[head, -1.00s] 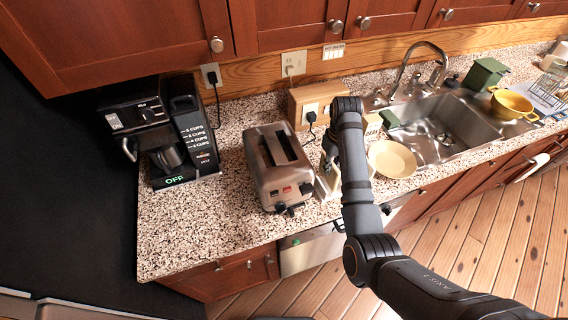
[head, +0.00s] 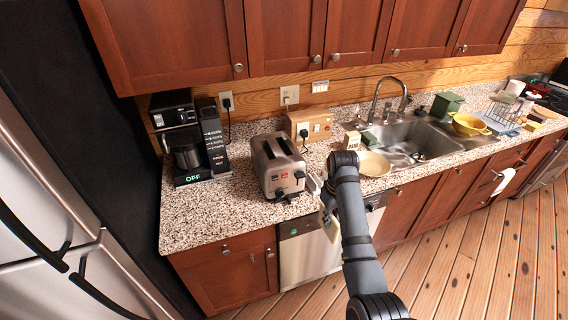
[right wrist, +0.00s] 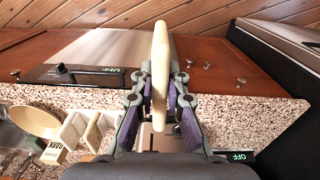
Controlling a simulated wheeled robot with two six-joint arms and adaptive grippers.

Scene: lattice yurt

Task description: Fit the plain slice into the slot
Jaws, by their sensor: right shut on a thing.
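The plain slice (right wrist: 160,70) is pale and seen edge-on in the right wrist view, upright between the fingers of my right gripper (right wrist: 160,98). The gripper is shut on it. In the head view the slice (head: 329,226) hangs by my right arm, in front of the counter edge. The steel toaster (head: 279,170) stands on the counter to the left of the gripper, with two dark slots (head: 276,147) on top. In the right wrist view the toaster (right wrist: 150,138) is mostly hidden behind the gripper. My left gripper is not in view.
A pale slotted rack (right wrist: 88,130) stands beside the toaster, near a pale plate (head: 375,164) and a small labelled box (head: 352,140). A coffee maker (head: 187,140) is left of the toaster. The sink (head: 415,145) lies right. Counter (head: 215,215) at front left is clear.

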